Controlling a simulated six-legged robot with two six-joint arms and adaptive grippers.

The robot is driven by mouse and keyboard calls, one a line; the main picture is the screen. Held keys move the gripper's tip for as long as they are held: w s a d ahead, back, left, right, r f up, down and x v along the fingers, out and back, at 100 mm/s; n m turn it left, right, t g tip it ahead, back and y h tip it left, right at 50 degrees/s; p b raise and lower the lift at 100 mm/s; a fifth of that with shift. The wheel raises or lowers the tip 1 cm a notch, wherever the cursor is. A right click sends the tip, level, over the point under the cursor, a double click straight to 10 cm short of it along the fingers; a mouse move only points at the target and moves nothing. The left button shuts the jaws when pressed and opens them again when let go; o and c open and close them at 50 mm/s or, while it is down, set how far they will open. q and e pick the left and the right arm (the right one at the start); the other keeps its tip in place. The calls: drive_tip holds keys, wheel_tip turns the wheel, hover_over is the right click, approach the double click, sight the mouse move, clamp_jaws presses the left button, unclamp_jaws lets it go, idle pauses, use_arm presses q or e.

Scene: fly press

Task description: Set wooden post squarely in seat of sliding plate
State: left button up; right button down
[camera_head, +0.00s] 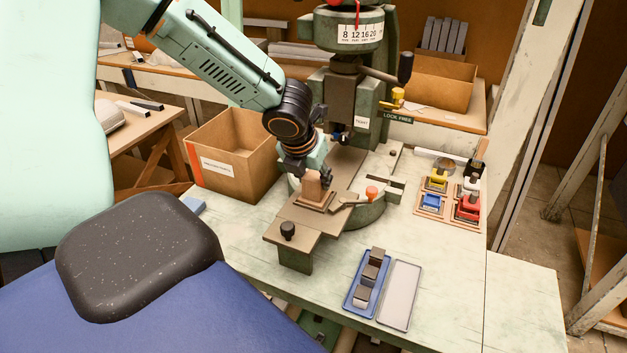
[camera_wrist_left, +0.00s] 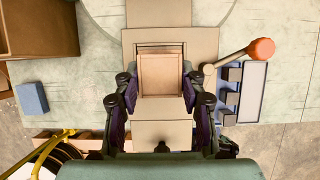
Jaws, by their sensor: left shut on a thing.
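The wooden post (camera_head: 312,187) stands about upright over the framed seat (camera_head: 316,203) of the brown sliding plate (camera_head: 287,221). My left gripper (camera_head: 318,176) reaches down from the upper left and is shut on the post. In the left wrist view the post (camera_wrist_left: 161,75) is between the two dark fingers (camera_wrist_left: 160,88), and it looks roughly square with the plate (camera_wrist_left: 203,45). The seat's far edge shows just beyond the post; the rest is hidden beneath it. I cannot tell whether the post's foot touches the seat floor. My right gripper is not in view.
The green press (camera_head: 340,95) rises behind the plate. An orange-knobbed lever (camera_head: 371,193) lies right beside the seat, and a black knob (camera_head: 288,230) stands at the plate's near end. A cardboard box (camera_head: 235,160) is left. A blue tray (camera_head: 357,302) with dark blocks lies front right.

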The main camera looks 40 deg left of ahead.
use_arm(q)
drive_tip(key=shift+w+a+f, duration=0.1)
drive_tip(key=shift+w+f, duration=0.05)
drive_tip(key=shift+w, duration=0.1)
drive_tip(key=shift+s+f, duration=0.1)
drive_tip(key=shift+s, duration=0.1)
drive_tip(key=o, duration=0.9)
drive_tip(key=shift+o, duration=1.4)
drive_tip(key=shift+w+f, duration=0.1)
drive_tip(key=shift+w, duration=0.05)
